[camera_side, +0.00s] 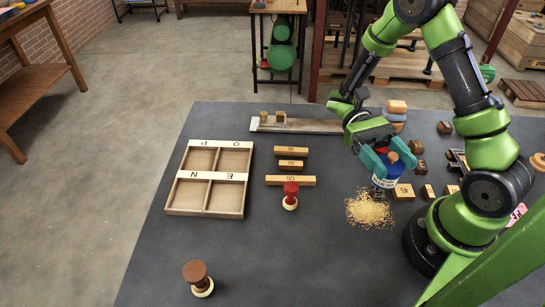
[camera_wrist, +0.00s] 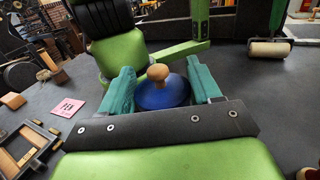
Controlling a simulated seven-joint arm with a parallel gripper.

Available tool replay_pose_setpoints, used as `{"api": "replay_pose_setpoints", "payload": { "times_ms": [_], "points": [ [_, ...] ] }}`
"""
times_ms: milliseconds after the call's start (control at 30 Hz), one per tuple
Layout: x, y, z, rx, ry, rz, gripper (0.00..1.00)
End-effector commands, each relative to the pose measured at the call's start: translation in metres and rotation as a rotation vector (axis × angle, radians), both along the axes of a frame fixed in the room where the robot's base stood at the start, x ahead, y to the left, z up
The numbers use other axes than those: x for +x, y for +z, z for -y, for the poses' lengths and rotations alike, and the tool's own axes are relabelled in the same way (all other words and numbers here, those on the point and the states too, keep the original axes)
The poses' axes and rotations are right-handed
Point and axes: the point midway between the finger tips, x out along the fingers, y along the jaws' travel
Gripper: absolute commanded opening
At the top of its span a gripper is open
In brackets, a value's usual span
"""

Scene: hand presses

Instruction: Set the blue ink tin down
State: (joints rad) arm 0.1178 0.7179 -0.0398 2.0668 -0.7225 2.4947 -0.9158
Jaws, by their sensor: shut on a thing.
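The blue ink tin (camera_side: 384,182) is upright between the teal fingers of my gripper (camera_side: 390,166), over the right part of the dark table. It has a rounded wooden knob on top. In the wrist view, its blue lid (camera_wrist: 175,97) and knob sit between the two fingers (camera_wrist: 165,88), which are shut on it. Its base is low, close to a heap of yellow grains (camera_side: 369,211). I cannot tell whether the base touches the table.
A lettered wooden tray (camera_side: 209,175) lies at left. Numbered wooden bars (camera_side: 290,181), a red-handled stamp (camera_side: 290,197) and a brown-handled stamp (camera_side: 197,277) stand nearby. Wooden blocks (camera_side: 403,192) crowd the right of the tin. The front middle of the table is clear.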

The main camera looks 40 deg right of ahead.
Motion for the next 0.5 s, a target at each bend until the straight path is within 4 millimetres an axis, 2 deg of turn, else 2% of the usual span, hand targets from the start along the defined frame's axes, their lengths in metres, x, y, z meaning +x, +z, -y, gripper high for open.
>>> {"api": "replay_pose_setpoints", "payload": {
  "times_ms": [100, 267, 367, 500],
  "points": [
    [-0.012, -0.001, 0.029, -0.005, 0.322, -0.002, 0.22],
    [-0.012, 0.006, 0.071, -0.001, 0.733, 0.001, 0.22],
    [-0.001, 0.016, 0.098, 0.002, 1.020, 0.002, 0.22],
    [0.034, 0.041, 0.130, 0.005, 1.496, 0.006, 0.22]
  ]
}}
